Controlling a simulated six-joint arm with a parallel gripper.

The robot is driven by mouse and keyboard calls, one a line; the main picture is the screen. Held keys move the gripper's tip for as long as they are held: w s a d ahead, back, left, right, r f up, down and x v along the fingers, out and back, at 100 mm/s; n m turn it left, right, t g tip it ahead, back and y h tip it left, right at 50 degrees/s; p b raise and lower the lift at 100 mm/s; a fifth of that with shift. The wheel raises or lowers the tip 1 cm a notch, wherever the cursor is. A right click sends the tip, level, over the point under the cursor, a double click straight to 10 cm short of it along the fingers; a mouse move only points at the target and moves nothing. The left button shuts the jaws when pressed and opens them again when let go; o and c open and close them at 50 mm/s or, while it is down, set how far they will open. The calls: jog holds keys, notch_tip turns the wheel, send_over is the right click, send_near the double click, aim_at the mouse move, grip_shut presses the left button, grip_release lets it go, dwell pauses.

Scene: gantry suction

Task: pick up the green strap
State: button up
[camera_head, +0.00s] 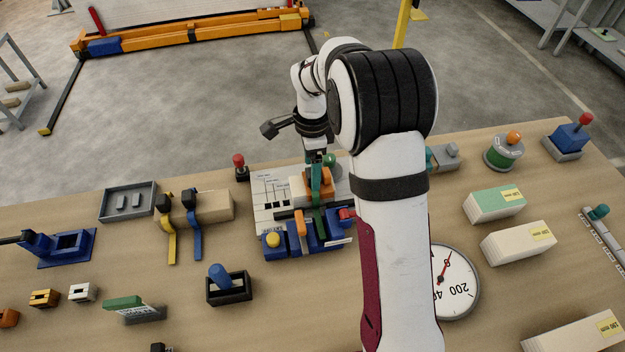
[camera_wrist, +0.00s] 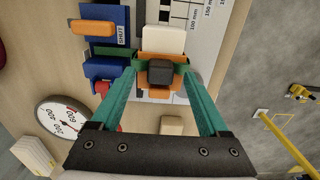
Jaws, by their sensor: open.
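A dark green strap (camera_head: 319,222) lies over the blue fixture (camera_head: 335,229), beside an orange strap (camera_head: 298,231). In the wrist view the green strap (camera_wrist: 108,52) shows left of the fingers, next to the orange strap (camera_wrist: 93,27). My gripper (camera_head: 317,193) is above the area just behind the fixture, with its teal fingers pointing down. In the wrist view my gripper (camera_wrist: 162,68) is open, its fingers apart on either side of a dark grey block on an orange piece (camera_wrist: 160,73). The fingers are not around the strap. Part of the strap is hidden.
A white scale board (camera_head: 270,195) lies under the fixture area. A block with yellow and blue straps (camera_head: 208,206) stands to the left. A round dial (camera_head: 455,280) is at the right, partly hidden by my arm. A black tray with a blue peg (camera_head: 229,288) is in front.

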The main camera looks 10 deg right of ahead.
notch_tip(320, 180, down, 2)
jog(key=shift+f, duration=0.1)
grip_shut()
jog(key=shift+r, duration=0.2)
jog(key=r, duration=0.9)
jog(key=shift+w+a, duration=0.1)
jog(key=shift+a, duration=0.1)
jog(key=w+a, duration=0.2)
jog(key=a, duration=2)
jog(key=shift+f, duration=0.25)
jog(key=shift+a, duration=0.1)
